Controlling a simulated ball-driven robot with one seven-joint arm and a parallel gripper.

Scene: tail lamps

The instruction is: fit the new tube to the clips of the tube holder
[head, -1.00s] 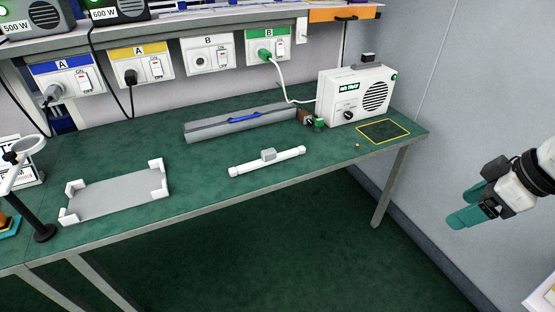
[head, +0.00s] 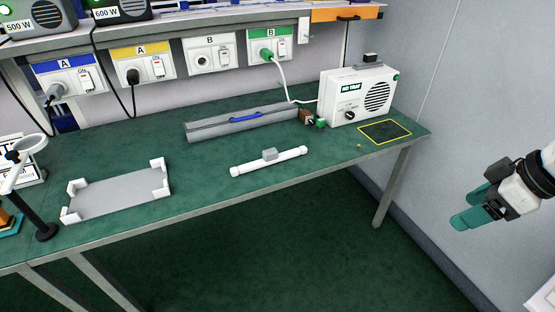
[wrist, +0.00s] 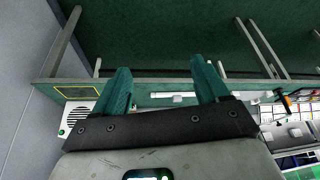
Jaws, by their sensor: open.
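A white tube (head: 290,157) with a grey block at its middle lies on the green bench near the front edge. It also shows small in the wrist view (wrist: 160,95), beyond the gap between my fingers. A long grey fixture (head: 205,131) with a blue piece on it lies behind the tube; it looks like the tube holder, but I cannot make out its clips. My gripper (head: 461,207) is off the bench's right end, well apart from both. Its teal fingers are open and empty in the wrist view (wrist: 163,82).
A grey plate (head: 118,192) with white corner pieces lies at the bench's left. A white box (head: 357,96) with a round grille stands at the back right, beside a yellow-outlined square (head: 385,131). A black stand (head: 46,231) is at far left. Cables hang from wall sockets.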

